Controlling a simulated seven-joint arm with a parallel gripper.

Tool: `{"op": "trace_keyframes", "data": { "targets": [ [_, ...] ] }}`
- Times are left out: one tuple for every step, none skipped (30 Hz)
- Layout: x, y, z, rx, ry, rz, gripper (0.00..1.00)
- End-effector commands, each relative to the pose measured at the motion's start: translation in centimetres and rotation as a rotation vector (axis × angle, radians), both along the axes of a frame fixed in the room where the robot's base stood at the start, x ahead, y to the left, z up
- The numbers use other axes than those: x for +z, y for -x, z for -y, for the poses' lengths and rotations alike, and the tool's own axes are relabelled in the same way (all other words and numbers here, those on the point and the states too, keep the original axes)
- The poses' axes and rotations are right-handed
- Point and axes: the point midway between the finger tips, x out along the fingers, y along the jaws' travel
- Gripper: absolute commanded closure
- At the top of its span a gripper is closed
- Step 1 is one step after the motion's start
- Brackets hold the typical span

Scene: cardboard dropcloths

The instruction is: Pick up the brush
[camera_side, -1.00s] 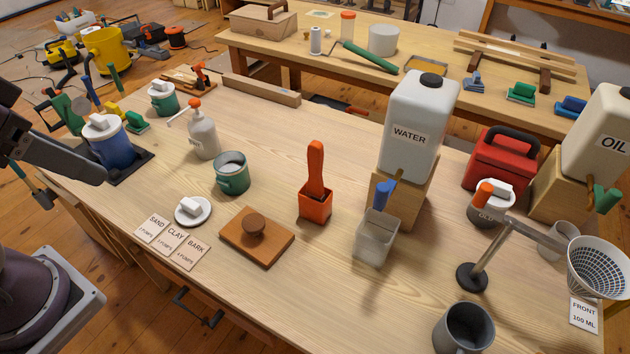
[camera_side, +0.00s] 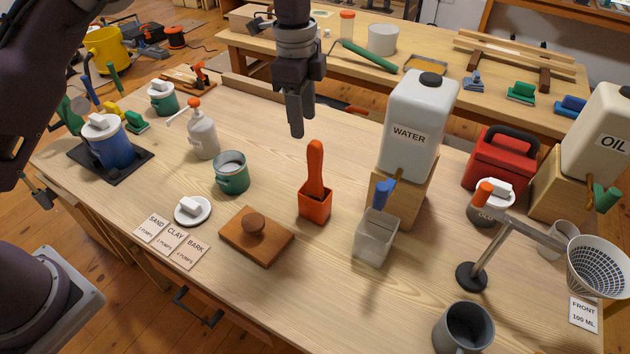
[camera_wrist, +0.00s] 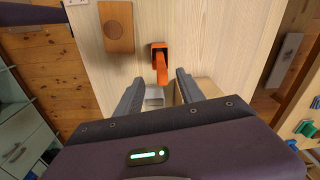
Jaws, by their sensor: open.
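The brush is an orange handle (camera_side: 315,168) standing upright in a square orange holder (camera_side: 315,206) near the middle of the table. Its lower end is hidden inside the holder. In the wrist view the orange handle (camera_wrist: 162,71) lies ahead of and between my fingers. My gripper (camera_side: 299,125) hangs pointing down, above and slightly left of the handle's top in the side view, and apart from it. It also shows in the wrist view (camera_wrist: 158,82), with its two fingers spread and nothing between them.
A white water container (camera_side: 412,120) on a wooden stand, with a blue tap over a clear cup (camera_side: 375,238), stands right of the holder. A wooden block with a knob (camera_side: 256,238) and a green pot (camera_side: 231,175) are to the left. Bare table lies behind the holder.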

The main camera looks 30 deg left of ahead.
Motion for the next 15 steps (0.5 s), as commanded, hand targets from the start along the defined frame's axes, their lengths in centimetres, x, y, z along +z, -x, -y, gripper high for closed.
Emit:
{"op": "trace_keyframes", "data": {
  "targets": [
    [-2.0,-0.7,0.8,-0.069,-0.020,-0.014,0.55],
    [-2.9,-0.9,1.2,-0.105,-0.028,-0.020,0.55],
    [-3.7,-1.1,1.5,-0.140,-0.034,-0.026,0.55],
    [-4.2,-1.2,1.7,-0.159,-0.037,-0.028,0.55],
    [-4.6,-1.3,1.9,-0.173,-0.040,-0.030,0.55],
    [-5.0,-1.3,2.0,-0.184,-0.042,-0.032,0.55],
    [-5.3,-1.3,2.0,-0.188,-0.043,-0.033,0.55],
    [-5.7,-1.3,2.0,-0.190,-0.043,-0.034,0.55],
    [-6.3,-1.2,2.0,-0.189,-0.043,-0.035,0.55],
    [-6.7,-1.2,2.0,-0.189,-0.042,-0.035,0.55],
    [-7.2,-1.1,2.1,-0.188,-0.042,-0.035,0.55],
    [-7.8,-1.0,2.1,-0.188,-0.043,-0.034,0.55],
    [-8.4,-0.8,2.2,-0.187,-0.043,-0.036,0.55],
    [-9.0,-0.7,2.2,-0.188,-0.043,-0.035,0.55],
    [-9.8,-0.5,2.3,-0.186,-0.043,-0.036,0.55]
  ]
}}
